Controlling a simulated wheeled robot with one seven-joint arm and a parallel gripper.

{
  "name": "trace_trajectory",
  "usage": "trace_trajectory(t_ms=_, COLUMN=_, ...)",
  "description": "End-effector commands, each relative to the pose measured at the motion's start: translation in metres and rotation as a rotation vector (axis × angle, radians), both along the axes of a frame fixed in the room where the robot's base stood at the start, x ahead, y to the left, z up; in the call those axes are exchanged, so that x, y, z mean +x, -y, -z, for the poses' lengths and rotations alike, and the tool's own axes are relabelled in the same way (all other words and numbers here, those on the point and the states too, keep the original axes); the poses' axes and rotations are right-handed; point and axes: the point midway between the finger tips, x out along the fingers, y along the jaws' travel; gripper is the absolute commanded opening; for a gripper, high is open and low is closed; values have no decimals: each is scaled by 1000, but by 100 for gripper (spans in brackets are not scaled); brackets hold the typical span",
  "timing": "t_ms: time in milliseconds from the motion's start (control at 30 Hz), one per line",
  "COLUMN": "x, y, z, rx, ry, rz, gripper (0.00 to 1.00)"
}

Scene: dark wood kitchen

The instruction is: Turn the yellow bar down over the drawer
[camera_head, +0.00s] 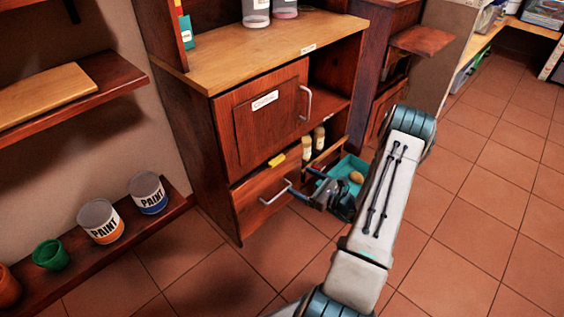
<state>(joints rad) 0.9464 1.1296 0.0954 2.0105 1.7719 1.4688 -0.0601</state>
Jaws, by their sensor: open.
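The small yellow bar (277,159) sits on the cabinet front between the upper door and the drawer. It lies nearly level, its right end a little higher, above the drawer's top edge. The wooden drawer (250,206) is below it, with a silver handle (274,193) on its front. My gripper (318,194) is to the right of the handle and lower right of the yellow bar, apart from the bar. It is open and looks empty. My arm and wrist partly hide its fingers, so their exact distance from the handle is unclear.
The cabinet door (262,118) above is closed, with a silver handle (306,103). A teal bin (349,166) and bottles (319,139) stand in the open section behind my gripper. Paint cans (101,223) stand on a low shelf at left. The tiled floor at right is clear.

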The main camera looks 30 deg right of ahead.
Motion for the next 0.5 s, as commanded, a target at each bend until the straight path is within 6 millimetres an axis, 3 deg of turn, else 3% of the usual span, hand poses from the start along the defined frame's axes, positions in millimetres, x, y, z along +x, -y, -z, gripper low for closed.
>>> trace_trajectory(t_ms=100, x=-4, y=18, z=13, rx=38, ry=-3, rz=86, gripper=87)
trace_trajectory(t_ms=267, x=1, y=23, z=19, rx=50, ry=-1, rz=119, gripper=87)
trace_trajectory(t_ms=500, x=41, y=8, z=20, rx=47, ry=0, rz=115, gripper=87)
